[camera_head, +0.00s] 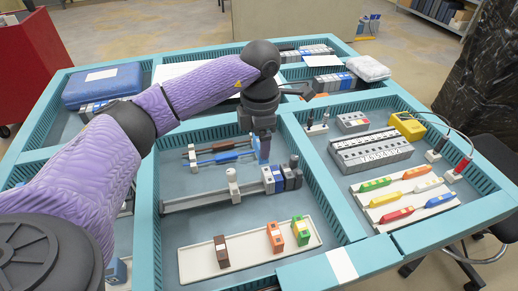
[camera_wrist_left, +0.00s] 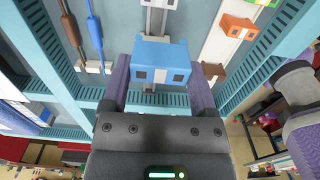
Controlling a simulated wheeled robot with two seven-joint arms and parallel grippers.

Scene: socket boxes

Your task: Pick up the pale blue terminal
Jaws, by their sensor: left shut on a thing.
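My left gripper (camera_head: 263,150) is above the middle compartment of the teal-edged table, pointing down. In the left wrist view its two purple fingers (camera_wrist_left: 160,88) are shut on the pale blue terminal (camera_wrist_left: 161,62), one on each side of it. In the head view the held terminal (camera_head: 264,152) shows only as a small blue patch, mostly hidden by the fingers. It hangs above the grey rail (camera_head: 205,198), behind the row of blue and grey terminals (camera_head: 282,180). My right gripper is in neither view.
A white tray (camera_head: 250,256) in front holds brown (camera_head: 221,251), orange (camera_head: 275,237) and green (camera_head: 300,230) terminals. The right compartment holds a grey block (camera_head: 370,150) and coloured connectors. Teal walls (camera_head: 318,175) divide the compartments.

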